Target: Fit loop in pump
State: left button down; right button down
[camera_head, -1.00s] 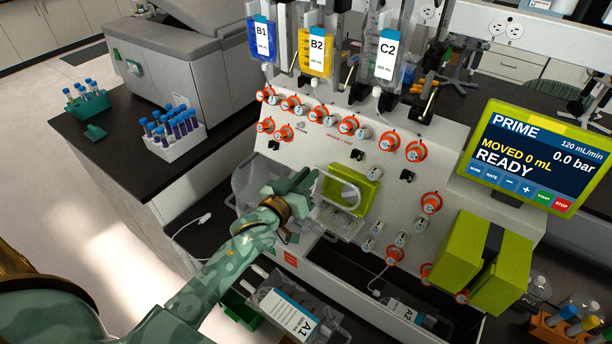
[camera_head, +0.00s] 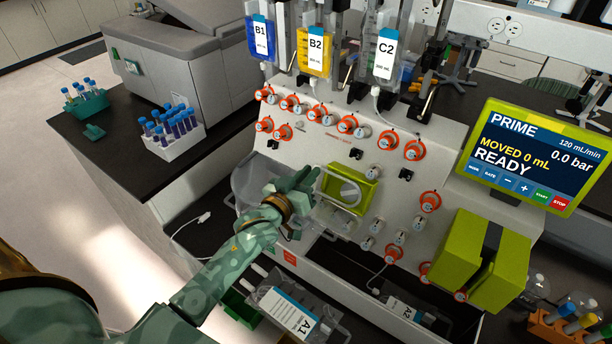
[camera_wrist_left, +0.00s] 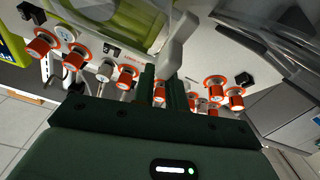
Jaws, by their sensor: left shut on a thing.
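The pump is a yellow-green framed recess (camera_head: 371,187) in the middle of the slanted white panel. A pale, see-through loop (camera_head: 358,194) shows in front of it, overlapping its left part; I cannot tell if they touch. My left gripper (camera_head: 306,182) is left of the pump, shut on the loop's near side. In the left wrist view a pale grey grip piece of the loop (camera_wrist_left: 174,45) rises from between the dark green fingers (camera_wrist_left: 168,90), and part of a yellow-green housing shows at the top. My right gripper is not in view.
Orange-ringed valve knobs (camera_head: 415,150) stick out around the pump. A clear rounded vessel (camera_head: 246,190) stands left of the gripper. A yellow-green slotted block (camera_head: 458,252) and a screen (camera_head: 530,155) reading PRIME, READY are at the right. Bag A1 (camera_head: 290,315) lies below.

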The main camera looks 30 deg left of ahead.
pick_arm(q)
jog(key=shift+w, duration=0.1)
dwell(0.4)
jog(key=shift+f, duration=0.1)
jog(key=shift+w, duration=0.1)
jog(key=shift+w+f+p, duration=0.15)
jog(key=shift+w+p, duration=0.1)
jog(key=shift+p, duration=0.05)
jog(key=shift+w+f, duration=0.15)
jog(key=shift+w, duration=0.15)
dwell(0.4)
jog(key=c, duration=1.3)
grip_release()
jog(key=shift+c, duration=0.2)
